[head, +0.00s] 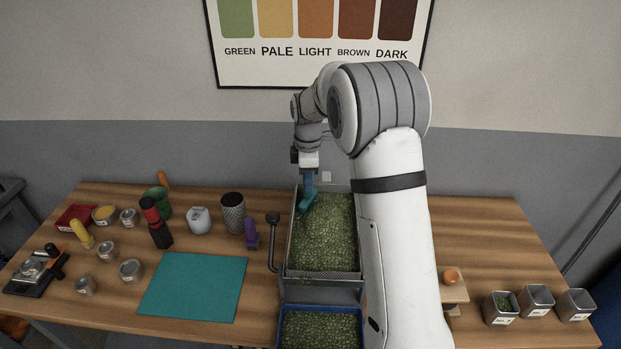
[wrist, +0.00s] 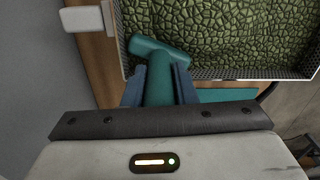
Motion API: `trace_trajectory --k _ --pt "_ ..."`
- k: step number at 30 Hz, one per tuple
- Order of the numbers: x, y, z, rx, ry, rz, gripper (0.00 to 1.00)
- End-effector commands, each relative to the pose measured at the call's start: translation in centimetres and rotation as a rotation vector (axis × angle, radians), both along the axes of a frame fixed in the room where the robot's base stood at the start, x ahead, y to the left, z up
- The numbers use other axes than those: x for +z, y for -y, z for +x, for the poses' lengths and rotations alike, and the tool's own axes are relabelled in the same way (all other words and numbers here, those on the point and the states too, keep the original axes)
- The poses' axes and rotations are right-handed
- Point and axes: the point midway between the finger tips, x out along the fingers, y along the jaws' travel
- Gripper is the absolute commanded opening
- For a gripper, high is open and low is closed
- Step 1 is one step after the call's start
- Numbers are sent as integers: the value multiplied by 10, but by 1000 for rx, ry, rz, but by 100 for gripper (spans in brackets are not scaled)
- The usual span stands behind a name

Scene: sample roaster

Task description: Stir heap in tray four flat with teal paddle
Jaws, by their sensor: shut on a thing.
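The teal paddle (head: 306,201) is in my gripper (head: 309,178), over the far left corner of a perforated metal tray (head: 324,275) full of green beans (head: 327,235). In the wrist view my gripper (wrist: 158,83) is shut on the handle of the paddle (wrist: 159,58). The paddle head shows against the wall and beans (wrist: 220,35) of the tray. I cannot tell whether it touches the beans. The beans look spread across the tray, with no clear heap. I can read no number on the tray. My arm hides the tray's right side.
A blue tray (head: 281,338) of green beans stands in front. A black-handled lever (head: 272,240) rises close on the left. A teal mat (head: 195,286), jars, a purple-handled tool (head: 251,234) and a mesh cup (head: 232,213) lie further left. Small labelled tins (head: 537,300) stand at the right.

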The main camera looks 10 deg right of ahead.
Motion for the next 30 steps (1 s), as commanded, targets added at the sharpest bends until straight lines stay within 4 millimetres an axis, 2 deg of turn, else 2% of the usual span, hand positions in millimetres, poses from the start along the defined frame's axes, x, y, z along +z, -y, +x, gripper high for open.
trace_trajectory --k 4,24,30 --pt "0 10 -2 -3 0 0 2" --pt "0 88 -18 -3 1 0 2" --pt "0 96 -20 -1 1 0 2"
